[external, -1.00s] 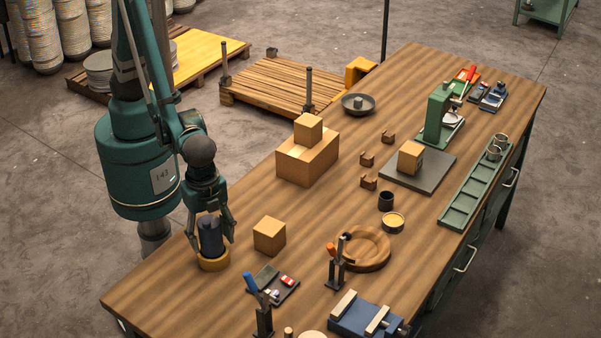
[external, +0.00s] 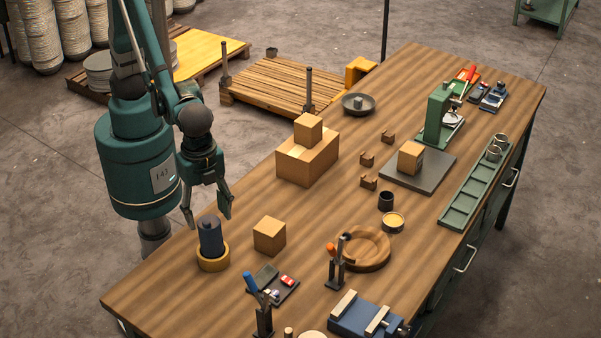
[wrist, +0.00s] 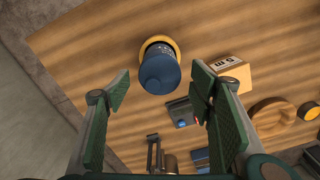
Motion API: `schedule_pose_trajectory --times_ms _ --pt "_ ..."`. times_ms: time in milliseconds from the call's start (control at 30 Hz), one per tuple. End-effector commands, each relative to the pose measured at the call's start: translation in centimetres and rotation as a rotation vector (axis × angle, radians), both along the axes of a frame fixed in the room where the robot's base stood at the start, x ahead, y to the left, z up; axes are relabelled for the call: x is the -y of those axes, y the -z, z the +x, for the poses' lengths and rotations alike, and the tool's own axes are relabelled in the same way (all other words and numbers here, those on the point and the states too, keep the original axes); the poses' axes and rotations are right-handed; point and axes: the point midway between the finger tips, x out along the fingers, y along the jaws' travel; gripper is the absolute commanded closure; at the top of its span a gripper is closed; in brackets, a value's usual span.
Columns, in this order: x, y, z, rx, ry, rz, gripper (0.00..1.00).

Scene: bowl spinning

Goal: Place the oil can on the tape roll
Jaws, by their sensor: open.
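The dark blue oil can (external: 209,236) stands upright on the yellow tape roll (external: 214,261) near the left end of the workbench. In the wrist view the can (wrist: 159,73) shows from above, with the rim of the tape roll (wrist: 160,43) around its far side. My gripper (external: 207,219) is open and empty, above and behind the can in the external view. In the wrist view its fingers (wrist: 160,95) are spread wide, with the can between and beyond them, apart from both.
A cardboard box (external: 269,236) stands right of the tape roll. A dark tray with small items (external: 277,285) and a blue-handled clamp (external: 264,318) are in front. A wooden ring (external: 366,249) lies farther right. The bench's left corner is clear.

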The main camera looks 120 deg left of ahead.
Motion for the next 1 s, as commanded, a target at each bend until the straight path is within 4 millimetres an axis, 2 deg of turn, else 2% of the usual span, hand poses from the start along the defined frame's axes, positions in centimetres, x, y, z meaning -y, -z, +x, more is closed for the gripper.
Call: schedule_pose_trajectory --times_ms 200,400,1000 --pt "0.0 -2.1 0.0 0.000 0.000 0.000 0.46" --pt "0.0 -3.0 0.0 0.000 0.000 0.000 0.46" --pt "0.0 -3.1 0.0 0.000 0.000 0.000 0.46"
